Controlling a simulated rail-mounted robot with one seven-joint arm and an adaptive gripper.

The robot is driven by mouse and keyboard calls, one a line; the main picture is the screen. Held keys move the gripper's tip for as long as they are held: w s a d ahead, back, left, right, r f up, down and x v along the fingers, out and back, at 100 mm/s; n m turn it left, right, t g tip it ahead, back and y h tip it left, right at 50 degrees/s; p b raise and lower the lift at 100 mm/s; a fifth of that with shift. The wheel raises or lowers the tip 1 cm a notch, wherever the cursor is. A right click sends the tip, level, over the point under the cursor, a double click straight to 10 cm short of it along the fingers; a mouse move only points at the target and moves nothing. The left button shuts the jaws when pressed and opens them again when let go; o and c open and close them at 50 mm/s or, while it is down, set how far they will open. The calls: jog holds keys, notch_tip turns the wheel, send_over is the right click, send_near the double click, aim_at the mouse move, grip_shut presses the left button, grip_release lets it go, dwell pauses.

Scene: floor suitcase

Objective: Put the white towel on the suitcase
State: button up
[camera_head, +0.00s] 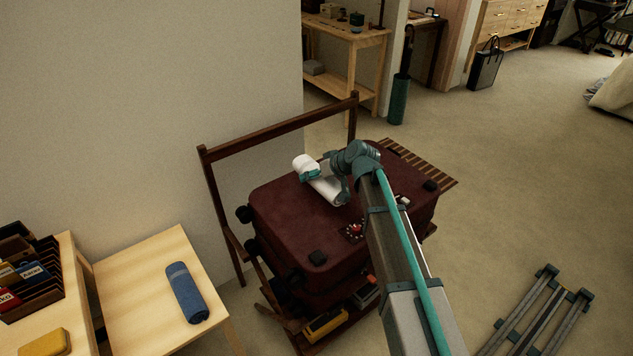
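The white towel (327,190) is a rolled bundle. It shows over the top of the dark red suitcase (285,215), near its back-left part. My gripper (316,176) is at the towel, with a teal finger part across its upper end. The wrist and arm come in from the right and hide part of the towel and suitcase. I cannot tell whether the fingers are closed on the towel, or whether it rests on the suitcase or is just above it. The suitcase lies flat on a dark wooden rack (270,130).
A rolled blue towel (187,292) lies on a light wooden table (130,290) at left. A yellow item (45,342) and a dark organizer (35,285) are beside it. The rack's back rail rises behind the suitcase. Open carpet (520,190) lies at right.

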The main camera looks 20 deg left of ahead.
jog(key=shift+w+f, duration=0.3)
jog(key=shift+f, duration=0.05)
jog(key=f, duration=0.2)
jog(key=f+p, duration=0.1)
jog(key=shift+w+f, duration=0.2)
jog(key=shift+w, duration=0.1)
jog(key=shift+f, duration=0.2)
jog(key=shift+f, duration=0.2)
jog(key=o, duration=1.3)
jog(key=shift+c, duration=0.2)
jog(key=shift+r, duration=0.15)
